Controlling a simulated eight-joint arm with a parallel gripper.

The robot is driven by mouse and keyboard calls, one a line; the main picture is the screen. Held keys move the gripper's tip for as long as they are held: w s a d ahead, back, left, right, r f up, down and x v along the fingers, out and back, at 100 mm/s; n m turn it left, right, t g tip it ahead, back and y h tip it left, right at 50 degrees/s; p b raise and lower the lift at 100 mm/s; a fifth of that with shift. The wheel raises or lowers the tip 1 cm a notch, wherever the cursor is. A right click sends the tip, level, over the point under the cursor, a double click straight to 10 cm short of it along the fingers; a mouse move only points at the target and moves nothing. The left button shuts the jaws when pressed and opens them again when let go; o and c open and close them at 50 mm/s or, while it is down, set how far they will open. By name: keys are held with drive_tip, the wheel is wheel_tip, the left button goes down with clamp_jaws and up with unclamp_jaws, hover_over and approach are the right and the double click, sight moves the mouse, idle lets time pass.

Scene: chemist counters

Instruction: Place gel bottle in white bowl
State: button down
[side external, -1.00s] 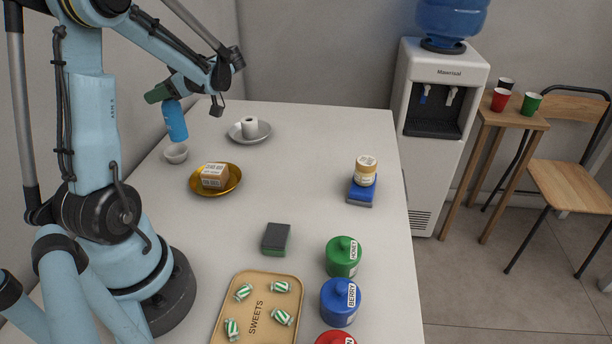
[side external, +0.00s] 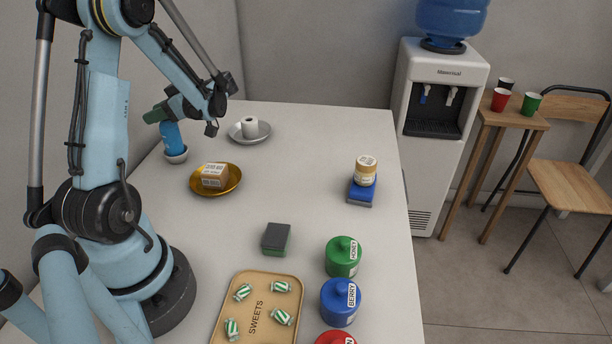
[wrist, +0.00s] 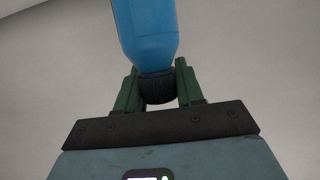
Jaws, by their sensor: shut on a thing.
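The blue gel bottle (side external: 172,138) is held upright by my gripper (side external: 160,114) at the back left of the counter. In the wrist view my gripper's green fingers (wrist: 157,88) are shut on the dark neck of the bottle (wrist: 147,35). The bowl does not show in the wrist view.
A grey plate (side external: 264,131) with a white roll (side external: 249,127) is to the right. A sponge (side external: 275,238), jars and a sweets tray (side external: 262,334) are nearer. The counter's middle is clear.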

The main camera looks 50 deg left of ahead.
drive_tip(key=shift+f, duration=0.4)
drive_tip(key=c, duration=0.7)
unclamp_jaws()
drive_tip(key=shift+r, duration=0.1)
